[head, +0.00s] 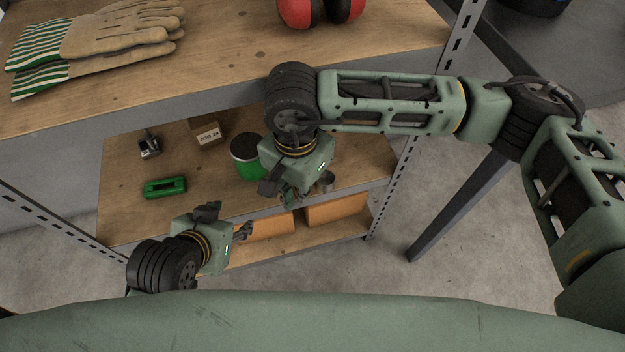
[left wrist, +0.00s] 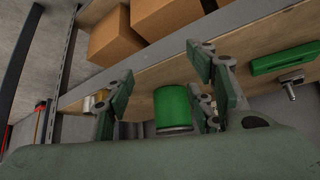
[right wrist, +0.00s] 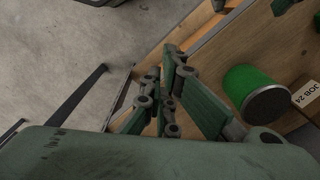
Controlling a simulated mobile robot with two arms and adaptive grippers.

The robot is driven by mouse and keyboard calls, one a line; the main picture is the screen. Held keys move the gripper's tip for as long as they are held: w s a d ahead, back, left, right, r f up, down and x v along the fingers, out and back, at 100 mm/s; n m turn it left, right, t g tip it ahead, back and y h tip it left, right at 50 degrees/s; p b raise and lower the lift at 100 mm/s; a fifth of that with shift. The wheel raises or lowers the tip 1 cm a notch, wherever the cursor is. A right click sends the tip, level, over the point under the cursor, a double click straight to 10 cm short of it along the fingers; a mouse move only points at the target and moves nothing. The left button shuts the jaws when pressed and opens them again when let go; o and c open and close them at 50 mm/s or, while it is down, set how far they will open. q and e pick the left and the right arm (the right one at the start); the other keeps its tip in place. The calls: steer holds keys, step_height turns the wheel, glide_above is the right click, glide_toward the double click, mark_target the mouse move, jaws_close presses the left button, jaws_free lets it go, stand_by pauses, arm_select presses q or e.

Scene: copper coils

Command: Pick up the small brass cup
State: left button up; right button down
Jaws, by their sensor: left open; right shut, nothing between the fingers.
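A small grey-looking metal cup (head: 327,180) stands on the lower wooden shelf, just right of my right gripper (head: 290,196) in the head view. In the left wrist view, a small brass-coloured cylinder (left wrist: 88,105) shows on the shelf beside a paler one, partly hidden by a finger; it looks like the brass cup, but I cannot be sure. My right gripper is shut and empty, in front of the shelf beside the green can (head: 246,160). My left gripper (head: 232,220) is open and empty near the shelf's front edge. No cup is clear in the right wrist view.
A green tool (head: 165,187), a small metal part (head: 149,146) and a labelled cardboard box (head: 206,133) lie on the lower shelf (head: 122,215). Gloves (head: 100,40) and red ear defenders (head: 318,10) lie on the shelf above. Orange-brown boxes (head: 335,207) stand below. Metal uprights bound the sides.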

mark_target(319, 190)
arm_select(q)
steer(key=w+d+r+t+h+b, duration=0.1)
steer(key=w+d+r+t+b, duration=0.1)
steer(key=w+r+t, duration=0.4)
steer(key=shift+w+d+r+h, duration=0.4)
steer(key=shift+w+d+r, duration=0.35)
steer(key=shift+w+r, duration=0.7)
arm_select(e)
steer(key=shift+w+d+f, duration=0.35)
steer(key=shift+w+f, duration=0.2)
steer(key=shift+f, duration=1.1)
steer(key=shift+w+d+f, duration=0.35)
steer(key=shift+w+f, duration=0.2)
steer(key=shift+f, duration=1.05)
steer(key=shift+w+d+f, duration=0.35)
steer(key=shift+w+f, duration=0.2)
steer(key=shift+f, duration=1.1)
arm_select(q)
steer(key=shift+s+r, duration=0.1)
